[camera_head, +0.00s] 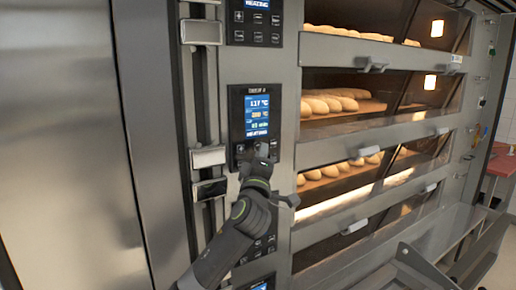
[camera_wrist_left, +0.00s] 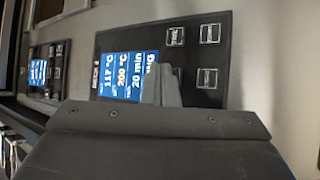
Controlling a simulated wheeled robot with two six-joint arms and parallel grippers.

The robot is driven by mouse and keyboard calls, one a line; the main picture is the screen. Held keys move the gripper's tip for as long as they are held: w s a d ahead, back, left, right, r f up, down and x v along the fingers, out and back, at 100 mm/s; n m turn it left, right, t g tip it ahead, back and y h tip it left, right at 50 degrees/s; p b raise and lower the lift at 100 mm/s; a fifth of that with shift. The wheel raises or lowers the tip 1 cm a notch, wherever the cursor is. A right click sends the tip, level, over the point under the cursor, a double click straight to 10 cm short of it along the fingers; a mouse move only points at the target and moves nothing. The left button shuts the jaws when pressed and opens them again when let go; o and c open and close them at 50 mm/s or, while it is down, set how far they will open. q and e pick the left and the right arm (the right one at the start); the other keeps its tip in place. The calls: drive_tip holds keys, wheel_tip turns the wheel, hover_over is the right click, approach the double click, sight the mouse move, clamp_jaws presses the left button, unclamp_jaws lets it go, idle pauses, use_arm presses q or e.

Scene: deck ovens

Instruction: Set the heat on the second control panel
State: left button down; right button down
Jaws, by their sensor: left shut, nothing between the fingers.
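The second control panel from the top (camera_head: 236,105) is a black plate on the oven front with a blue display (camera_head: 257,114) above several buttons. The display seems to read 117 °C, 200 °C and 20 min. My left gripper (camera_head: 259,154) is shut and empty, its tips at the button area below the display, hiding some buttons. In the left wrist view, the finger tips (camera_wrist_left: 167,87) stand before the panel (camera_wrist_left: 220,60), between its display (camera_wrist_left: 118,72) and its buttons, partly covering both. I cannot tell whether they touch a button. My right gripper is not in view.
Another panel (camera_head: 257,36) sits above, and one (camera_head: 263,242) below, partly hidden by my arm. Oven decks with glass doors (camera_head: 385,55) and loaves (camera_head: 330,103) are to the right, their handles (camera_head: 372,66) jutting out. Metal latches (camera_head: 208,157) stand just left of the panels.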

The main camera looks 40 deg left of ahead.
use_arm(q)
drive_tip(key=shift+s+d, duration=0.3)
drive_tip(key=shift+d, duration=0.5)
drive_tip(key=shift+s+d, duration=0.35)
drive_tip(key=shift+d, duration=0.4)
drive_tip(key=shift+s+d, duration=0.3)
drive_tip(key=shift+d, duration=0.5)
